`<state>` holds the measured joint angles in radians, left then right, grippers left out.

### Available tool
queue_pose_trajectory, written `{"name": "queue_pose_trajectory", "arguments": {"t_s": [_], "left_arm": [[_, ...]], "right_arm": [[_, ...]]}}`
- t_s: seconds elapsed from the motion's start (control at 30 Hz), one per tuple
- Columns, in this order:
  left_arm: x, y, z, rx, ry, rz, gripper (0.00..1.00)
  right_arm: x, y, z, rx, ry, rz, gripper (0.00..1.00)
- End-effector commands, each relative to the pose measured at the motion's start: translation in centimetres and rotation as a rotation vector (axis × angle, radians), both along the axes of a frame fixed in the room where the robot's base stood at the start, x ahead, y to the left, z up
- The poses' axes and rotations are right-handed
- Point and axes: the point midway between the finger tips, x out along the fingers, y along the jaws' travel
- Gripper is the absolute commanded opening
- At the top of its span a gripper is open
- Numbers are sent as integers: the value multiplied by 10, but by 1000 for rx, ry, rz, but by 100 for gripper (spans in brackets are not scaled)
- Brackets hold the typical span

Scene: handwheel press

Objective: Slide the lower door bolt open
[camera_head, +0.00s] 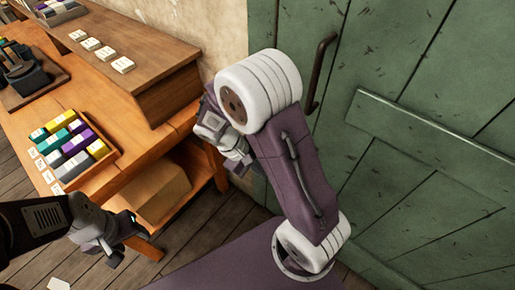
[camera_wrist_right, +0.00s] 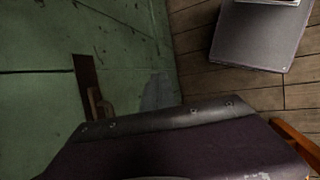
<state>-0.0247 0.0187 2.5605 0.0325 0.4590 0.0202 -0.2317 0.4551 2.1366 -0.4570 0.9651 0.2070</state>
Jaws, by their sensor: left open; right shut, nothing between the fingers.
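The green door (camera_head: 385,150) fills the right of the head view, with a dark vertical pull handle (camera_head: 319,72). In the right wrist view a dark brown plate with a brown grip, which looks like the door bolt (camera_wrist_right: 86,88), sits on the green door; its lower part is hidden behind a dark purple body. My right gripper (camera_head: 238,160) is partly hidden beside the elbow of my right arm, left of the door. It is shut, empty and apart from the bolt. My left gripper (camera_head: 125,238) is open and empty, low beside the bench.
A wooden workbench (camera_head: 118,117) stands at the left, with a tray of coloured blocks (camera_head: 96,174) and white tags (camera_head: 123,64). A cardboard-coloured box (camera_head: 160,190) is on its lower shelf. A grey box (camera_wrist_right: 258,37) stands on the plank floor.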

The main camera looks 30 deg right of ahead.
Motion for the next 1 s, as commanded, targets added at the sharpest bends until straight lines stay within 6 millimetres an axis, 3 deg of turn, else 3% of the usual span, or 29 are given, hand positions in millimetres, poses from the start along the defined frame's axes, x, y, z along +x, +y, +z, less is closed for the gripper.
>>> {"name": "queue_pose_trajectory", "arguments": {"t_s": [0.03, 0.1, 0.17, 0.2, 0.3, 0.43, 0.57, 0.83, 1.0], "left_arm": [[0, 0, -56, 0, 1, 0, 55], [0, 0, -86, 0, 1, 0, 55], [0, 0, -108, 0, 0, 0, 55], [0, 0, -119, 0, 0, 0, 55], [1, 0, -139, 0, 0, 0, 55], [1, 0, -147, 0, 0, 0, 55], [1, 0, -144, 0, -1, 0, 55], [1, 0, -144, 0, -1, 0, 55], [1, 0, -146, 0, -1, 0, 55]], "right_arm": [[23, -11, -57, -171, 69, 105, 0], [62, -22, -76, -439, 99, 227, 0], [96, -19, -85, -656, 77, 313, 0], [116, -12, -88, -786, 45, 359, 0], [150, 13, -90, -1036, -60, 434, 0], [166, 37, -86, -1194, -156, 473, 0], [169, 41, -80, -1223, -178, 476, 0], [169, 37, -79, -1219, -172, 475, 0], [174, 10, -76, -1218, -168, 472, 0]]}}
